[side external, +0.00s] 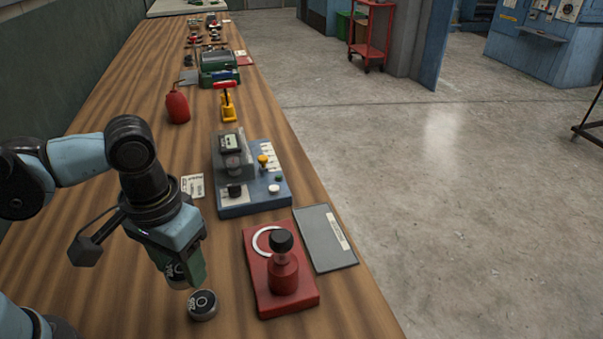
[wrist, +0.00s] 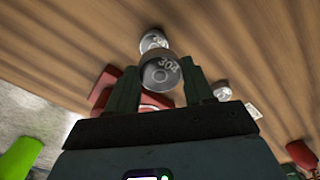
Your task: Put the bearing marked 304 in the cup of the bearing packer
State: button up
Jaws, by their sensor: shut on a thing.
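In the side view this bearing (side external: 177,273) hangs low over the bench, partly covered by a finger. The bearing packer (side external: 254,272) is a red base with a red post, a black knob and a white ring, to the right of my gripper. I cannot see clearly into its cup. Another marked bearing (side external: 202,305) lies on the wood just in front of my gripper; its number is unclear.
A grey labelled plate (side external: 325,240) lies right of the packer, by the bench edge. A blue-grey instrument (side external: 250,185) with knobs stands behind. A further bearing (wrist: 222,91) shows beside the right finger in the wrist view. A red can (side external: 178,107) stands farther back.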

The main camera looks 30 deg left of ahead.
jog(key=w+d+r+m, duration=0.1)
jog(key=w+d+r, duration=0.1)
jog(key=w, duration=0.6)
jog(key=w+d+r, duration=0.2)
jog(key=w+d, duration=0.1)
jog(key=w, duration=0.5)
jog(key=shift+a+f, duration=0.1)
jog(key=shift+f, duration=4.8)
jog(key=shift+f, duration=0.2)
